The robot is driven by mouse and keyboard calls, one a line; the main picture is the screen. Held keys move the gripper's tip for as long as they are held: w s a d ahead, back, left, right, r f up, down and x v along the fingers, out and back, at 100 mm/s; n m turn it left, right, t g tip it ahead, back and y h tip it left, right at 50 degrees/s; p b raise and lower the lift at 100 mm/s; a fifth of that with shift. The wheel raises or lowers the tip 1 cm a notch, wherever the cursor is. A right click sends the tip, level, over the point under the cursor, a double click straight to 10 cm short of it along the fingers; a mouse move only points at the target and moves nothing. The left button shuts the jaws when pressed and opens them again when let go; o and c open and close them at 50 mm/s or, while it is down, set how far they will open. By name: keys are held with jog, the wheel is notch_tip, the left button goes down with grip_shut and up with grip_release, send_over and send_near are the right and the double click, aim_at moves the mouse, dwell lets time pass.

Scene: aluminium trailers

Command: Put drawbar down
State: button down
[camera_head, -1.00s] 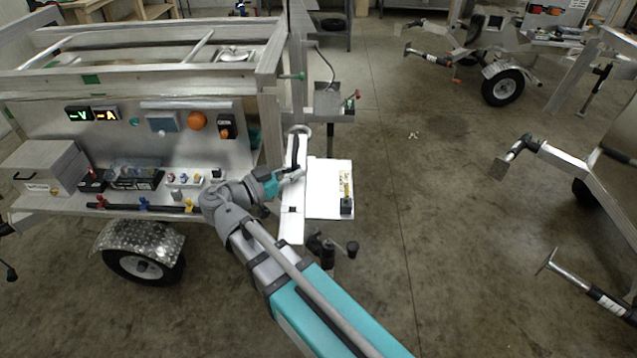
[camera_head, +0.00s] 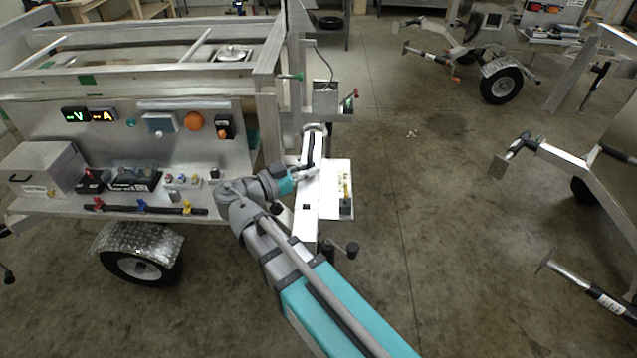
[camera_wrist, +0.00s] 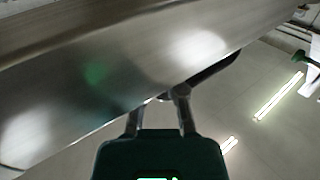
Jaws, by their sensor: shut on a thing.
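The drawbar (camera_head: 307,207) is a long pale metal bar to the right of the near trailer. It runs roughly from front to back in the head view, with a dark part near its far end. My gripper (camera_head: 305,174) is shut on its left side around mid-length; the fingertips are small and partly hidden there. In the wrist view the drawbar (camera_wrist: 120,62) is a broad shiny surface across the upper left, with the fingers of my gripper (camera_wrist: 160,97) meeting its lower edge.
Other trailers (camera_head: 560,158) stand at the right. Concrete floor (camera_head: 430,220) between them is clear.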

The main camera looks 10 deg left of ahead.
dwell(0.3)
notch_tip(320, 180, down, 43)
jog(key=b, duration=4.3)
jog(key=shift+d, duration=0.4)
jog(key=shift+s+r, duration=0.1)
jog(key=shift+r, duration=0.05)
notch_tip(320, 180, up, 43)
jog(key=p, duration=4.3)
